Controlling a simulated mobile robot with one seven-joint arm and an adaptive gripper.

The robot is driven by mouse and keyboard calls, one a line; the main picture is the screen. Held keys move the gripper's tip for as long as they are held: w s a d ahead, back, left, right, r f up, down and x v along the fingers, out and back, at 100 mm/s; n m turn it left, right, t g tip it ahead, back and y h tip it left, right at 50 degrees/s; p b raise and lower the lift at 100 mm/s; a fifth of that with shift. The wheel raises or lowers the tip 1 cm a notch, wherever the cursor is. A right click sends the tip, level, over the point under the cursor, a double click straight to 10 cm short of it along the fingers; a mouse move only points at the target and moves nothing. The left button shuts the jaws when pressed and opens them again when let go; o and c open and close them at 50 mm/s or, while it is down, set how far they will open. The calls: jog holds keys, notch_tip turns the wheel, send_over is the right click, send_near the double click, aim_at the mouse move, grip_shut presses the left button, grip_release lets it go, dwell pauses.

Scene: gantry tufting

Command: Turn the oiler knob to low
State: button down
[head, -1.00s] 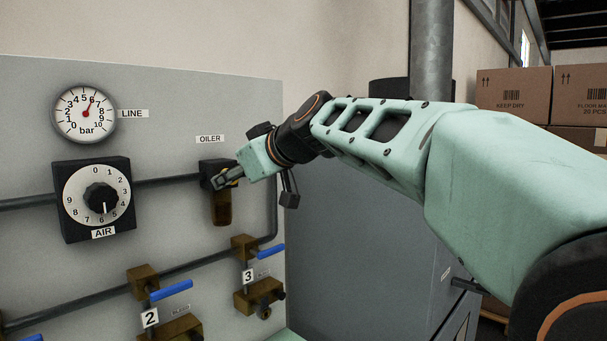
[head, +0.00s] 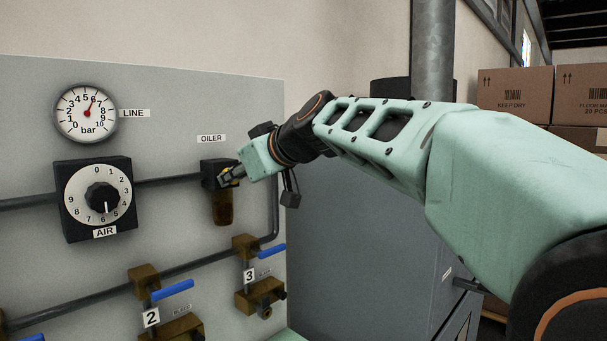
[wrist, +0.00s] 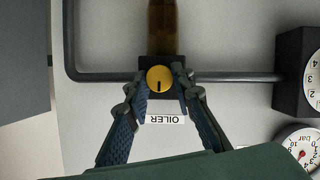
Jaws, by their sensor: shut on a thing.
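The oiler (head: 210,177) is a dark block on the grey panel, under an OILER label (head: 211,138), with an amber bowl (head: 221,208) hanging below. In the wrist view, which is upside down, its round yellow knob (wrist: 159,78) has a short dark mark pointing toward the label. My gripper (head: 227,175) reaches the oiler from the right and hides most of the knob in the head view. In the wrist view my gripper (wrist: 160,84) has a finger on each side of the knob and is shut on it. No low mark is readable.
Left of the oiler are the AIR dial (head: 101,199) and the LINE gauge (head: 86,113). A pipe (head: 168,181) runs into the oiler. Below are valves with blue handles (head: 172,289). A grey cabinet (head: 360,240) stands right of the panel, with cartons (head: 513,101) behind.

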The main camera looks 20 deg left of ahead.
jog(key=shift+w, duration=0.1)
jog(key=shift+w+d+f+m+g+y+b, duration=0.1)
jog(key=shift+m+g+y+b, duration=0.65)
jog(key=shift+m, duration=1.35)
jog(key=shift+w+d+f+m+g+y+b, duration=0.15)
jog(key=shift+m+g+y+b, duration=0.15)
jog(key=shift+m+g+y, duration=1.3)
jog(key=shift+w+r+m+g+y+b, duration=0.1)
jog(key=shift+m+g+y+b, duration=0.35)
jog(key=shift+m, duration=2.15)
jog(key=c, duration=1.7)
grip_release()
jog(key=shift+f, duration=0.1)
jog(key=shift+o, duration=0.2)
